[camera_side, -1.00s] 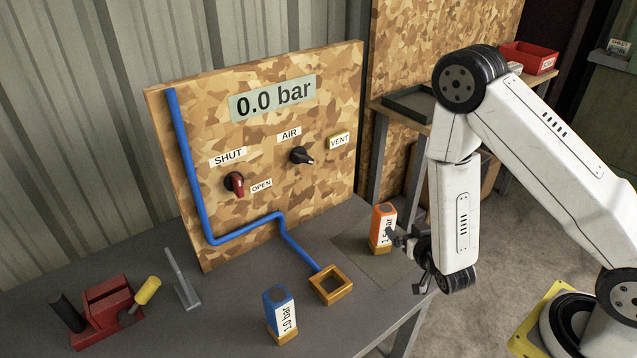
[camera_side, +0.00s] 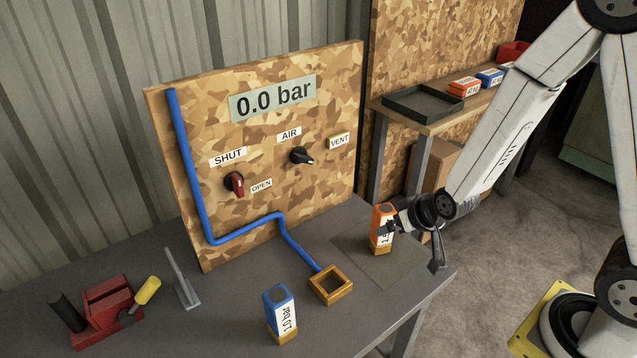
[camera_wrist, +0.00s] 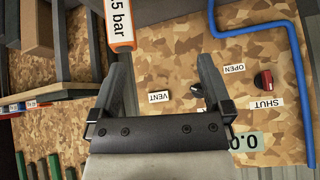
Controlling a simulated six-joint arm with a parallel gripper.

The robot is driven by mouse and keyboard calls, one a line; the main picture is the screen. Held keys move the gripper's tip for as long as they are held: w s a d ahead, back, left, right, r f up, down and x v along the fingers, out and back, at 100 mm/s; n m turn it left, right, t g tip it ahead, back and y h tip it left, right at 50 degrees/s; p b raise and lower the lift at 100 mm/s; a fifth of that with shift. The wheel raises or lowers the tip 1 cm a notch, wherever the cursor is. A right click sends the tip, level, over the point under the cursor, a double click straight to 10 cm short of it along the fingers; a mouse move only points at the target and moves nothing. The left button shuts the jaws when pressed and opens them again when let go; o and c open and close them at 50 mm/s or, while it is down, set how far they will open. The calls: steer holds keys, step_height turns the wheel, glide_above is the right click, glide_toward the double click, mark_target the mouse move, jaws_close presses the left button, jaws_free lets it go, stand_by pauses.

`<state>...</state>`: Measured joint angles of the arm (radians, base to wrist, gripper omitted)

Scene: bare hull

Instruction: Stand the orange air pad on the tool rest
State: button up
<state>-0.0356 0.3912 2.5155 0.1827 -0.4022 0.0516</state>
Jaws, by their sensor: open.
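The orange air pad (camera_side: 381,222), with a white label and a tan foot, stands upright on a flat grey-green mat (camera_side: 372,267) at the bench's right end. I cannot tell whether this mat is the tool rest. My gripper (camera_side: 391,229) is open, at the pad's right side, and partly covers it in the side view. In the wrist view the pad (camera_wrist: 118,22) shows at the top, past the left finger and not between the fingers of my gripper (camera_wrist: 160,62). Its label there reads "5 bar", partly cut off.
A blue pad (camera_side: 280,312) marked 1.0 bar stands beside an empty tan square socket (camera_side: 330,286) joined to a blue pipe. The panel (camera_side: 250,150) reads 0.0 bar. A red vise (camera_side: 105,310) is at left. A dark tray (camera_side: 422,104) lies on the back shelf.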

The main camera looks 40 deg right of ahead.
steer(key=s+r+n+g, duration=0.2)
steer(key=s+r+g, duration=0.2)
steer(key=s+r, duration=0.2)
steer(key=shift+s+g+y, duration=0.3)
steer(key=shift+s, duration=0.6)
steer(key=shift+w, duration=0.15)
stand_by(0.5)
